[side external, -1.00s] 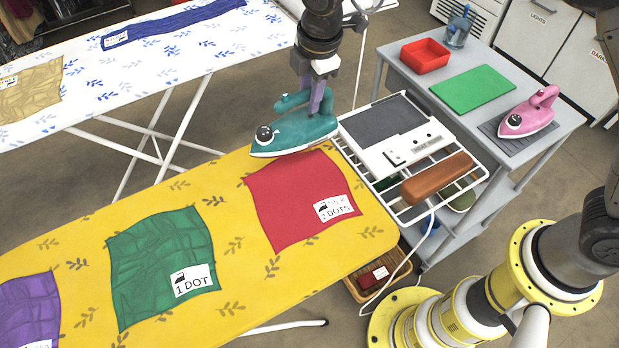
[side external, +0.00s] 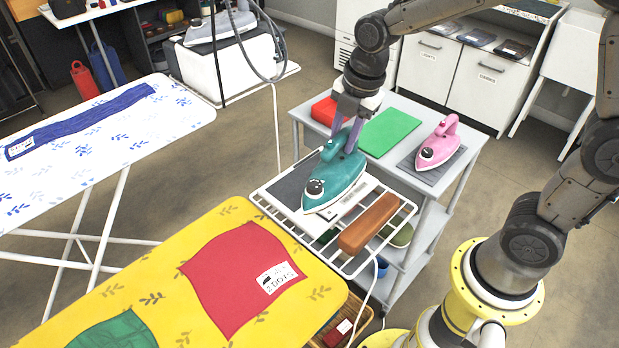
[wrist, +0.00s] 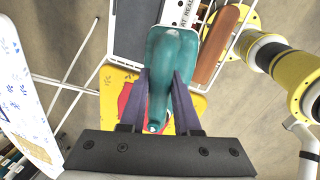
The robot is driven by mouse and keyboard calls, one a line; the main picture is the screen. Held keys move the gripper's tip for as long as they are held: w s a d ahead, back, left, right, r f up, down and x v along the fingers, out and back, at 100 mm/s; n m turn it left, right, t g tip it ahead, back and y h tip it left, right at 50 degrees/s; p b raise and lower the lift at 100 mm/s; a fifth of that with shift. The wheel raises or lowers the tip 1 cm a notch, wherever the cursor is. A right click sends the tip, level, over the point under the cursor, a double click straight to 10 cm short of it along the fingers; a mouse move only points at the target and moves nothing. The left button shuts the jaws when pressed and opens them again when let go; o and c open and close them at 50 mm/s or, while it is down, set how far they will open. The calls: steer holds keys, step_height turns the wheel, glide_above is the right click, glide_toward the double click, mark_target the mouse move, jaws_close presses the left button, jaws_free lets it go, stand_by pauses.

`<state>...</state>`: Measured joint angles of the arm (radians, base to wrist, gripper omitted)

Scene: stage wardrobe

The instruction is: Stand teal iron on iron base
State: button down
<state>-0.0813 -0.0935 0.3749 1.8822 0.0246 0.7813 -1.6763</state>
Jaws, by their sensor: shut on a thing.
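The teal iron (side external: 333,186) is in my gripper (side external: 343,142), which is shut on its handle from above. Its pointed nose aims down-left in the side view. In the wrist view the iron (wrist: 170,50) sits between the two purple fingers (wrist: 161,85). The iron base, a white unit with a dark grey pad (side external: 291,187), lies on a wire rack (side external: 268,207) at the end of the yellow board. The iron is over this base and hides much of it. I cannot tell whether the iron touches it.
A brown wooden block (side external: 369,223) lies on the rack, right of the iron. Behind it, a grey cart (side external: 468,150) holds a red tray (side external: 324,111), a green mat (side external: 391,132) and a pink iron (side external: 438,146). The yellow board (side external: 180,230) carries red and green cloths.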

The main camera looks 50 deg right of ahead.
steer(key=s+d+r+m, duration=0.2)
steer(key=d+r, duration=0.1)
steer(key=d, duration=0.2)
steer(key=w+d+f, duration=0.1)
steer(key=w+f, duration=1.2)
steer(key=shift+w+d+f, duration=0.15)
steer(key=shift+w+d, duration=0.2)
steer(key=shift+f, duration=0.1)
steer(key=c, duration=0.6)
jaws_free()
steer(key=shift+f, duration=0.15)
